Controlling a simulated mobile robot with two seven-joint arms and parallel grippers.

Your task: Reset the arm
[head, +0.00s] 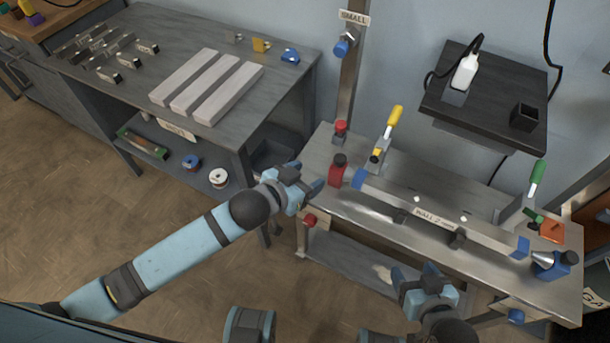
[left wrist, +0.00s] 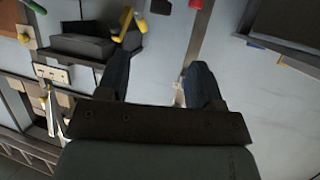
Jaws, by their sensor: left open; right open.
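My left gripper (head: 308,188) is at the end of the blue arm reaching in from the left, over the gap between the shelf table and the metal workbench. It is open and nothing shows between its fingers. In the left wrist view its two dark fingers (left wrist: 160,82) stand apart before a pale wall. My right gripper (head: 425,278) is low at the front edge of the workbench (head: 320,150), below a long metal tube (head: 430,216) with blue ends. It is open, and no held object shows.
Red and blue fixtures, a yellow-handled clamp (head: 390,130) and a green-handled clamp (head: 535,180) stand on the workbench. Three pale bars (head: 215,92) lie on the shelf table (head: 290,30). The floor at left is clear.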

